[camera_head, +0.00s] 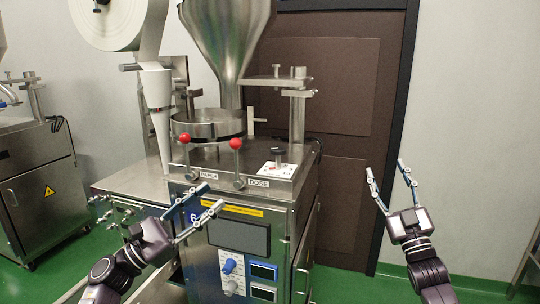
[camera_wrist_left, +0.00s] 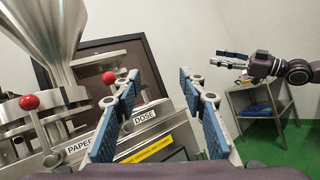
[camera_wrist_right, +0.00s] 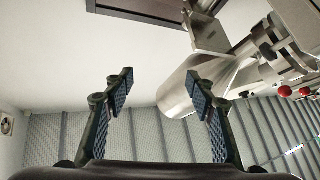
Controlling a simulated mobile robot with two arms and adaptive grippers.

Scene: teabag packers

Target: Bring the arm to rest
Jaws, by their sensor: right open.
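My left gripper (camera_head: 206,198) is raised in front of the teabag packing machine (camera_head: 238,210), near its lower front panel in the head view. In the left wrist view its two blue-padded fingers (camera_wrist_left: 163,100) stand apart with nothing between them. My right gripper (camera_head: 389,174) is raised to the right of the machine, in front of the brown door. It is open and empty, and its fingers (camera_wrist_right: 160,95) stand apart in the right wrist view. My right arm also shows at the right in the left wrist view (camera_wrist_left: 262,66).
Two red-knobbed levers (camera_head: 236,144) labelled PAPER and DOSE stand on the machine, below a steel hopper (camera_head: 225,40). A paper roll (camera_head: 108,22) hangs at upper left. Another steel machine (camera_head: 45,190) stands far left. A brown door (camera_head: 325,90) is behind. Green floor (camera_head: 345,288) lies clear between machine and right arm.

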